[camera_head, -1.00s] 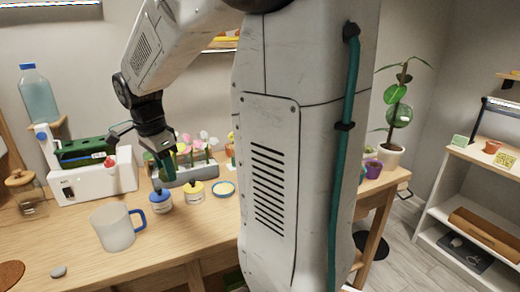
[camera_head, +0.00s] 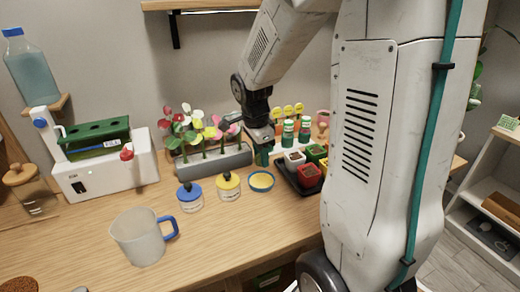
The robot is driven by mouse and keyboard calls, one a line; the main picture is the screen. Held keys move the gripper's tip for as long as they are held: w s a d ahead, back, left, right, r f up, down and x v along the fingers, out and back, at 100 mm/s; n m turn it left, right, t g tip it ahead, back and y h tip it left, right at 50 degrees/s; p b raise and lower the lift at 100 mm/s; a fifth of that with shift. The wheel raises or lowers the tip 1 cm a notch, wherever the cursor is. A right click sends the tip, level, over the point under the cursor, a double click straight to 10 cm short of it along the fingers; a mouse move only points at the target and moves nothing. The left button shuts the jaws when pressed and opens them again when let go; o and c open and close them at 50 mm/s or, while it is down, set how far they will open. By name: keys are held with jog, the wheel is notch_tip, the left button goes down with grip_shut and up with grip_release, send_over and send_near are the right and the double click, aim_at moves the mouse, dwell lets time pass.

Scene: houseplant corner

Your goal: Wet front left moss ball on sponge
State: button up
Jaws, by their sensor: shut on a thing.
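My gripper (camera_head: 262,157) has dark jaws with teal-green fingertips. It points down just behind the small blue-rimmed dish, near the left end of the pot tray. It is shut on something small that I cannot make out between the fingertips. The dish (camera_head: 261,188) holds a flat yellow pad, which looks like the sponge (camera_head: 261,180). I cannot clearly pick out a moss ball in this view.
A dark tray (camera_head: 290,182) of small coloured pots stands right of the dish. A grey planter (camera_head: 213,160) of flowers is behind.

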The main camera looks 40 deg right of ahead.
send_over(261, 181)
jog(key=shift+w+f, duration=0.1)
jog(key=shift+f, duration=2.35)
jog(key=shift+f, duration=0.65)
jog(key=shift+r, duration=0.1)
jog(key=shift+r, duration=3.45)
